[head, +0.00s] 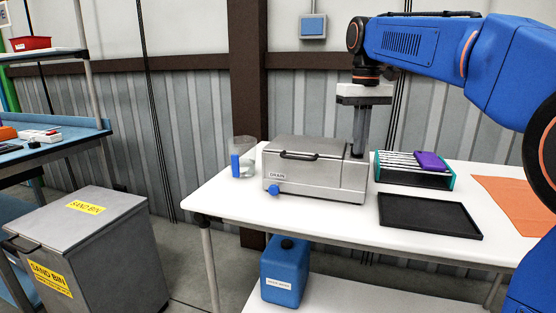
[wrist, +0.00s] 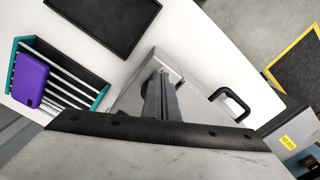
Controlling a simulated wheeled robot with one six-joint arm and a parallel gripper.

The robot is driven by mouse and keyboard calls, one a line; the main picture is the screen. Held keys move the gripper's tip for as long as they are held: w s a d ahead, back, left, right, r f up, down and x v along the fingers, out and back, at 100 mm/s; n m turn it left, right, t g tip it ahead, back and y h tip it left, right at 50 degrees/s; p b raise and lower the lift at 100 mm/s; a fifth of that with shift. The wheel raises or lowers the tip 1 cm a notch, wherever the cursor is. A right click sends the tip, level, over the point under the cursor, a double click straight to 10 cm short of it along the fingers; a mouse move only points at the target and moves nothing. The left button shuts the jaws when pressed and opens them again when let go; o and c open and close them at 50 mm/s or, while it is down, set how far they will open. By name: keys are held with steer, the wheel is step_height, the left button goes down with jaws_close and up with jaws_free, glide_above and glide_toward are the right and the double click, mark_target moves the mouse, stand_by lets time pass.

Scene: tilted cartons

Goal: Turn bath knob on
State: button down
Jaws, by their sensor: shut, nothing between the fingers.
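The bath is a grey metal box (head: 310,175) with a hinged lid and a dark handle, standing on the white table. It also shows in the wrist view (wrist: 195,75), partly behind my gripper. A blue knob (head: 273,190) sits low on its front, below a label reading DRAIN. My gripper (head: 357,154) points straight down, shut and empty, with its tips at the right end of the bath's top. In the wrist view its fingers (wrist: 157,85) cover that part of the top. Any knob under the tips is hidden, and I cannot tell whether they touch anything.
Right of the bath stand a teal rack (head: 410,174) with a purple item (head: 430,161) and a black tray (head: 428,214). A clear beaker (head: 246,150) stands at the left. An orange mat (head: 520,203) lies far right. A sand bin (head: 95,240) is on the floor.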

steer(key=shift+s+a, duration=0.1)
steer(key=shift+s, duration=0.05)
steer(key=shift+s, duration=0.2)
steer(key=shift+r, duration=3)
steer(key=shift+w+d+f, duration=0.2)
steer(key=shift+d+f, duration=0.25)
steer(key=shift+f, duration=0.55)
steer(key=shift+w+d+f, duration=0.2)
steer(key=shift+d+f, duration=0.2)
steer(key=shift+f, duration=0.65)
steer(key=shift+w+d+f, duration=0.2)
steer(key=shift+d+f, duration=0.25)
steer(key=shift+f, duration=0.55)
steer(key=shift+s+a, duration=0.25)
steer(key=shift+a, duration=0.45)
